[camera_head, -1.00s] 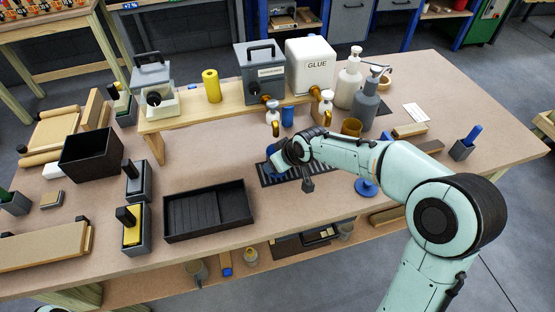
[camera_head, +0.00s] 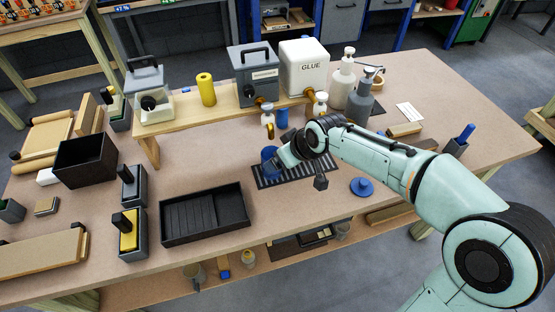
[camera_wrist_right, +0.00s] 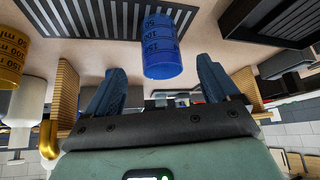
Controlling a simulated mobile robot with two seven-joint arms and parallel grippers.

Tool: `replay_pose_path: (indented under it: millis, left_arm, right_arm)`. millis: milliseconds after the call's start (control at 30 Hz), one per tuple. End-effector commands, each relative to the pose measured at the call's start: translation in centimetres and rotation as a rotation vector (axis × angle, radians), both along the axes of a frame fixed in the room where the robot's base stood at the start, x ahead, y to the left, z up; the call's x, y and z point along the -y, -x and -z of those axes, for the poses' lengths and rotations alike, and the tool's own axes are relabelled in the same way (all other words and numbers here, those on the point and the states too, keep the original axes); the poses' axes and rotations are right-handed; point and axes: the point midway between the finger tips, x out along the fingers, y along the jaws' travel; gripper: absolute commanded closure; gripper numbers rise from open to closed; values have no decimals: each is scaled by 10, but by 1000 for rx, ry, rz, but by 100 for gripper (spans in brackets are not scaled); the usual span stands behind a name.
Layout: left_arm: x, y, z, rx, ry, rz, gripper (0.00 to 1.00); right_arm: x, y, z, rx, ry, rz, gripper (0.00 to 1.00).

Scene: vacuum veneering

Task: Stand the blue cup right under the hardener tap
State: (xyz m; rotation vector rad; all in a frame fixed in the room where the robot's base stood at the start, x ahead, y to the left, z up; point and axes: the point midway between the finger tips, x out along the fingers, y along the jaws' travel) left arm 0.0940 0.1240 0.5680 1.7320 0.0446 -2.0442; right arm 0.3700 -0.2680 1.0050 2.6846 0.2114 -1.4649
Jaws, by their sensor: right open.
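The blue cup (camera_head: 270,158) stands upright on the slatted drip grille (camera_head: 300,168), just left of my right gripper (camera_head: 284,157) in the head view. In the right wrist view the cup (camera_wrist_right: 162,45), with volume marks, shows just beyond and between the fingers of my right gripper (camera_wrist_right: 161,68), which are spread and not closed on it. The grey hardener box (camera_head: 254,75) sits on the wooden shelf with its tap (camera_head: 267,112) facing forward. The cup appears below this tap in the head view; exact alignment cannot be told. My left gripper is out of view.
The white glue box (camera_head: 303,66) is beside the hardener box. A blue disc (camera_head: 361,187) lies right of the grille. A black tray (camera_head: 205,215) lies left of it. A yellow cup (camera_wrist_right: 10,58) and pump bottles (camera_head: 360,98) stand nearby.

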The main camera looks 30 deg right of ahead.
Motion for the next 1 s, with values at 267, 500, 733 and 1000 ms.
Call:
replay_pose_path:
  millis: [267,500,733,1000]
  left_arm:
    - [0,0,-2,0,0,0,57]
    - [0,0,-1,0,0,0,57]
    - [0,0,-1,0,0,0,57]
    - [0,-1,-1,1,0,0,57]
  right_arm:
    - [3,17,-27,1,0,1,12]
    - [3,19,-29,-1,0,1,12]
    - [3,19,-29,-1,0,1,12]
    - [3,19,-29,0,-1,1,12]
